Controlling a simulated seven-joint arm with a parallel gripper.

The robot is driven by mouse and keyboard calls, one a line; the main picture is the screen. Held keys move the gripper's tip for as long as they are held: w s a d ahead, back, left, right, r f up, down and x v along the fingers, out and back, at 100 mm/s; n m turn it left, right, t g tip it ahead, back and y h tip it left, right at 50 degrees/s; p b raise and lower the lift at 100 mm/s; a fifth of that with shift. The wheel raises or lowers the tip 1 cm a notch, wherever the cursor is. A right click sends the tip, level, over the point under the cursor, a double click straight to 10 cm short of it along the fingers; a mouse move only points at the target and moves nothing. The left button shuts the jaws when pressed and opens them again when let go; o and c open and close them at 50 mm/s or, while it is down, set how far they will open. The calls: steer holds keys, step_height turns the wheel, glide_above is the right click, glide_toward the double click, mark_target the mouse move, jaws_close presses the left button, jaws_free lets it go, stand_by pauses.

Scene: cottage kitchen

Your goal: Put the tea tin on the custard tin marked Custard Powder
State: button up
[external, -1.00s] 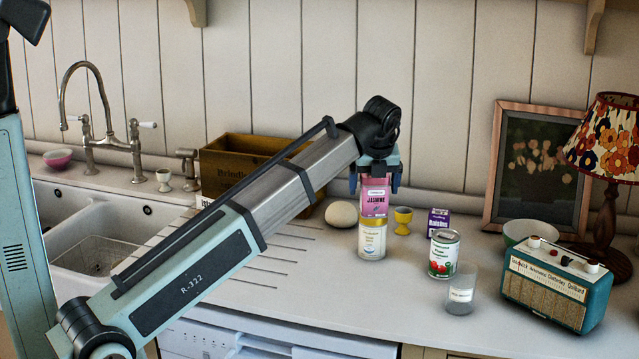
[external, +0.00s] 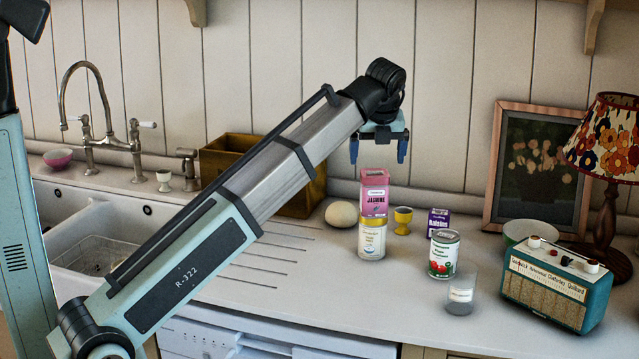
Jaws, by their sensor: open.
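The pink tea tin (external: 374,194), labelled Jasmine, stands upright on top of a white tin with a yellow upper band (external: 372,242). The white tin stands on the counter; its small label is too blurred to read, so I cannot confirm that it says Custard Powder. My gripper (external: 379,158) is open and empty above the tea tin, with its blue fingers apart and clear of the tin's top.
A raisins box (external: 439,222), a tomato can (external: 443,254), a glass (external: 460,295) and a teal radio (external: 545,283) are to the right. A wooden crate (external: 225,157) is behind left.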

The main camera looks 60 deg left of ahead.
steer(key=shift+v, duration=1.4)
